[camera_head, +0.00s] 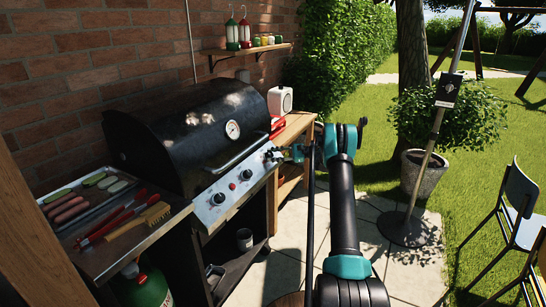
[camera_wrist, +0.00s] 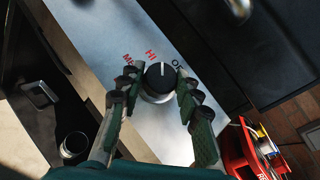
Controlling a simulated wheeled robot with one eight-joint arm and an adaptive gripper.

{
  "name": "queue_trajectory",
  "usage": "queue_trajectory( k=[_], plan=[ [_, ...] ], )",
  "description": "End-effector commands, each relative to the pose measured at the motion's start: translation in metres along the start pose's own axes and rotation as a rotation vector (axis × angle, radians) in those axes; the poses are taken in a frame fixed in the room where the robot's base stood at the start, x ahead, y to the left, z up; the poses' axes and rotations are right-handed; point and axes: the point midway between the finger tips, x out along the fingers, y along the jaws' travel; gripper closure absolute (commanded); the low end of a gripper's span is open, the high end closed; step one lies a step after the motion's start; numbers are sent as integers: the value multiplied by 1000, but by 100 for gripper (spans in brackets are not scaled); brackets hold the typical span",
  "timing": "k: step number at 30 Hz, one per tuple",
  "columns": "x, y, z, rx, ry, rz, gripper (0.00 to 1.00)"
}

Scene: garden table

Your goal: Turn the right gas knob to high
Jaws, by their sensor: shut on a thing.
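The right gas knob (camera_wrist: 160,82) is black with a white pointer line, on the grill's silver control panel (camera_wrist: 85,30). In the wrist view its pointer aims up, between the red HI mark (camera_wrist: 151,54) and the OFF mark (camera_wrist: 178,63). My gripper (camera_wrist: 155,88) has one finger on each side of the knob and is shut on it. In the head view my gripper (camera_head: 284,154) is at the panel's right end and largely covers that knob. The middle knob (camera_head: 247,174) and left knob (camera_head: 219,198) show clear of it.
The black grill lid (camera_head: 190,135) is closed, its bar handle (camera_head: 240,150) just above the panel. A tray of food and tongs (camera_head: 110,205) lies at the left. A wooden side table (camera_head: 296,128) stands beyond the grill. Open paving (camera_head: 385,270) lies at the right, with a pole stand (camera_head: 405,230).

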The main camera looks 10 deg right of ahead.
Motion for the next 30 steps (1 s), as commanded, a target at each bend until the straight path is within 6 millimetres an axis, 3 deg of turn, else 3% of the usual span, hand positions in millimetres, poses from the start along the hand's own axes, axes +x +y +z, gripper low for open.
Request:
queue_trajectory(
  k=[25,26,30],
  plan=[
    [-1,-1,0,-95,-9,97,95],
    [-1,-1,0,-95,-9,97,64],
    [0,-1,0,-95,-9,97,47]
  ],
)
